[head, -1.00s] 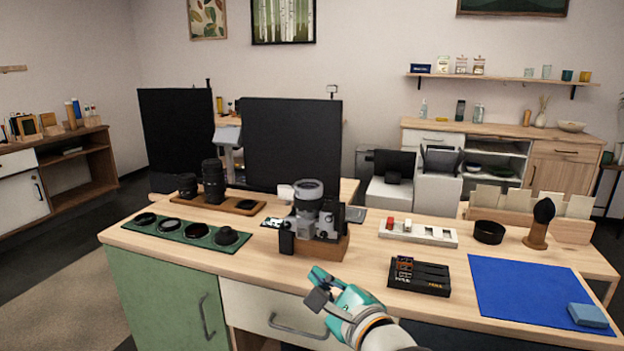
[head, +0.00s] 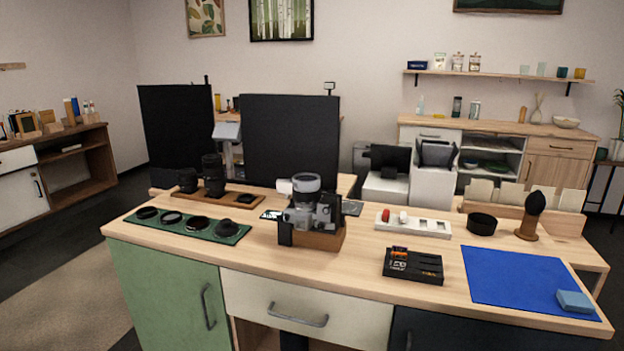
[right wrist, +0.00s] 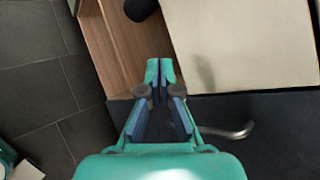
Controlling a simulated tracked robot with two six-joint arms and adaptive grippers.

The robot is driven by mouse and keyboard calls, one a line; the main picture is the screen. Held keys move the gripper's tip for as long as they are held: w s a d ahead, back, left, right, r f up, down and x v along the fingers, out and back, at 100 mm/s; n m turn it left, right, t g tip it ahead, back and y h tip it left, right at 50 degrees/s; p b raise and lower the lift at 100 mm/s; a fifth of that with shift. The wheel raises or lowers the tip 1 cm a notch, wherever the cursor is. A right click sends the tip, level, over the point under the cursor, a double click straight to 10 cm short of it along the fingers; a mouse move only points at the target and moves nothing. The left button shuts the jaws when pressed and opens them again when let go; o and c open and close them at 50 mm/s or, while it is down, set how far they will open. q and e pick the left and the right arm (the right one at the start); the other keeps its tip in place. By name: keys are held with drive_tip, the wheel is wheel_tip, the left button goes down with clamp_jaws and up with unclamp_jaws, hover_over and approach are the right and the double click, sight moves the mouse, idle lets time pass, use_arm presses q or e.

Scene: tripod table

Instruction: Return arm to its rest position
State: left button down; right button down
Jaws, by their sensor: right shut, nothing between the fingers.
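My right gripper (right wrist: 160,72) shows only in the right wrist view. Its teal fingers are shut with their tips together and nothing between them. It hangs in front of the table's cabinets, near a dark drawer front (right wrist: 265,120) and a cream drawer front (right wrist: 240,45). Neither of my grippers is in the head view now. On the wooden table a camera with a lens (head: 310,205) stands on a wooden block (head: 318,241), apart from any gripper.
On the table are a green tray (head: 232,236) of round lens parts, a black battery case (head: 414,268), a white tray (head: 440,228), a blue mat (head: 520,285) with a blue block (head: 574,301), and a brush on a stand (head: 531,218). Grey tiled floor (right wrist: 35,85) lies beside the cabinets.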

drive_tip(key=s+d+f+n+g, duration=0.3)
drive_tip(key=s+f+n+g, duration=0.55)
drive_tip(key=s+f, duration=1.35)
drive_tip(key=s+a+f+n+g, duration=0.15)
drive_tip(key=s+n, duration=0.35)
drive_tip(key=n, duration=0.7)
wheel_tip(320, 180, up, 17)
drive_tip(key=p, duration=1.7)
drive_tip(key=shift+d+r, duration=0.15)
drive_tip(key=shift+d, duration=0.1)
drive_tip(key=shift+w, duration=0.1)
